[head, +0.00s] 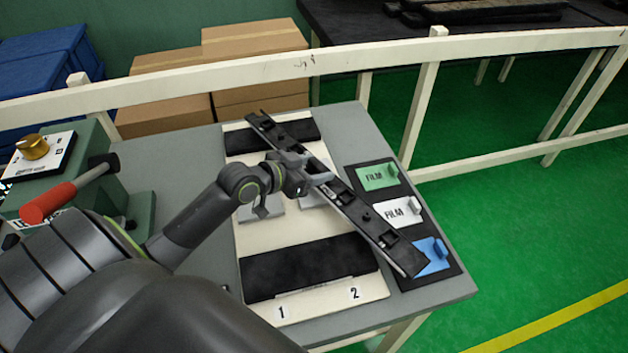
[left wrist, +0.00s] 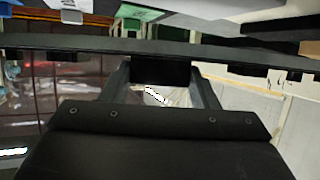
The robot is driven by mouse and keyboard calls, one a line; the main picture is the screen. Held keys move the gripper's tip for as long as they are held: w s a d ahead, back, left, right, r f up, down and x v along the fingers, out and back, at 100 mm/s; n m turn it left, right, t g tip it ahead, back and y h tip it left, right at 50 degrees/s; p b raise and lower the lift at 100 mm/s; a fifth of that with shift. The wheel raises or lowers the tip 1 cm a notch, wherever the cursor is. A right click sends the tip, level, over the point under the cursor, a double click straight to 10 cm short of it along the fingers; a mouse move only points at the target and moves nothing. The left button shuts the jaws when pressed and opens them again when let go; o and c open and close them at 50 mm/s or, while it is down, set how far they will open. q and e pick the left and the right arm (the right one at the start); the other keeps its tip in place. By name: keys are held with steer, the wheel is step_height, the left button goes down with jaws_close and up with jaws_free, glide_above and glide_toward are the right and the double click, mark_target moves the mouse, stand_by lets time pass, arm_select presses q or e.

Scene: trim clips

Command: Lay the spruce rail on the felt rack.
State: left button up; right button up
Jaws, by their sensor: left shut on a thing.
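A long dark rail (head: 352,207) with small blocks along it is held in my left gripper (head: 312,174), which is shut on it near its middle. The rail runs diagonally, from above the far felt pad down to over the blue film piece. It looks raised above the table. In the left wrist view the rail (left wrist: 80,43) crosses the picture between the fingers (left wrist: 160,76). The felt rack (head: 265,232) is a cream board with a far black pad (head: 296,131) and a near black pad (head: 310,268), marked 1 and 2. My right gripper is out of view.
A dark tray right of the rack holds green (head: 378,177), white (head: 398,212) and blue (head: 432,250) film pieces. A green device with a red-handled lever (head: 48,202) stands at the left. A cream railing (head: 350,60) runs behind the grey table (head: 190,150).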

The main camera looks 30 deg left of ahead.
arm_select(q)
step_height(320, 180, down, 4)
steer(key=shift+d+r, duration=0.1)
steer(key=shift+f, duration=0.2)
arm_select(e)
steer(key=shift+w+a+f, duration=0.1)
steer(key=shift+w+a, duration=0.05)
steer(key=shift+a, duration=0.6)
arm_select(q)
steer(key=o, duration=0.8)
steer(key=shift+f, duration=0.15)
steer(key=shift+c, duration=0.2)
steer(key=o, duration=0.4)
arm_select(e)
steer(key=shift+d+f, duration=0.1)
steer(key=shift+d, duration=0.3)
